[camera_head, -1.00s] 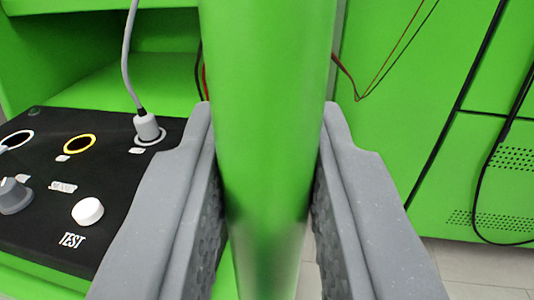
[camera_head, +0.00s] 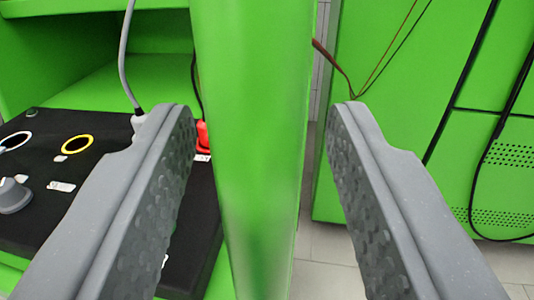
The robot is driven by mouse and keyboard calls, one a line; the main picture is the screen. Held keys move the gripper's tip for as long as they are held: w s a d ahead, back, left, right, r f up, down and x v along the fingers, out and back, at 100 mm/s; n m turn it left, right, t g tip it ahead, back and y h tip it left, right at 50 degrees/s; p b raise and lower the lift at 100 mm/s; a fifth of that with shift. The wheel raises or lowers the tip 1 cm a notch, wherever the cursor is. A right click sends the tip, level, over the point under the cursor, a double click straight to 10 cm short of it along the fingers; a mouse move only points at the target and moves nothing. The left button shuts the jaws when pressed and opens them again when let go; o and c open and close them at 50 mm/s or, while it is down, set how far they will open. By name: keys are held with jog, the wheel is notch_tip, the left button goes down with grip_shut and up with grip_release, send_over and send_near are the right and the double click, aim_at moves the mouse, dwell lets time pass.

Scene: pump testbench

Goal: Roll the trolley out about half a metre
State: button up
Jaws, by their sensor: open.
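A thick green upright bar (camera_head: 250,130) of the trolley stands in the middle of the head camera view and runs from the top edge to the bottom. My gripper (camera_head: 262,110) is open, with one grey finger on each side of the bar. A gap shows between the bar and the right finger, and a narrower gap shows on the left. The rest of the trolley, including its wheels, is not clearly in view.
A black control panel (camera_head: 45,215) with sockets and knobs lies at left, with a grey cable (camera_head: 125,60) plugged in. A green cabinet (camera_head: 420,100) with hanging cables stands at right. Pale tiled floor (camera_head: 325,250) shows between.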

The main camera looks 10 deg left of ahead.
jog(key=s+d+b, duration=0.2)
jog(key=s, duration=0.9)
jog(key=shift+f, duration=0.15)
dwell(0.3)
jog(key=shift+s+b, duration=0.1)
jog(key=shift+b, duration=0.25)
jog(key=s+b, duration=0.1)
jog(key=b, duration=0.2)
jog(key=shift+s+d, duration=0.1)
jog(key=shift+s, duration=0.2)
jog(key=shift+s, duration=0.15)
dwell(0.3)
